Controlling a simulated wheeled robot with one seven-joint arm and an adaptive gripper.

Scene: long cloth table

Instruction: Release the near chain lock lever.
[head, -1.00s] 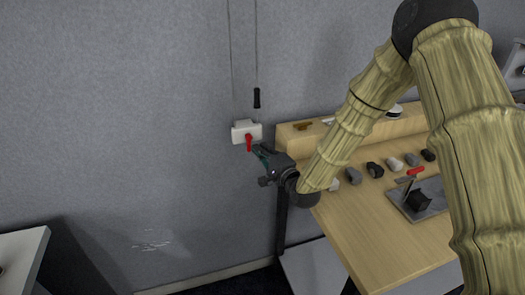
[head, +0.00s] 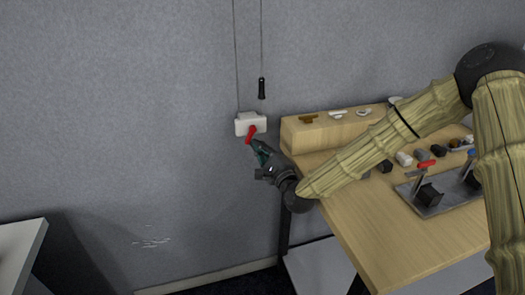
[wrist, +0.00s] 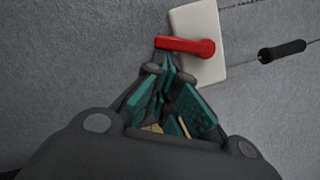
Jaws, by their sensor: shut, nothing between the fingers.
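The chain lock is a white box (head: 243,122) on the grey wall with a red lever (head: 250,135). The lever hangs from its pivot and slants down to the left. In the wrist view the red lever (wrist: 182,45) lies across the white box (wrist: 205,22) with its free end past the box edge. My gripper (head: 256,146) is shut and empty, just right of and below the lever. In the wrist view my gripper's fingertips (wrist: 168,62) are right beside the lever's shaft; I cannot tell whether they touch it.
A white surface (head: 18,245) is at lower left. The wall left of the lock is clear.

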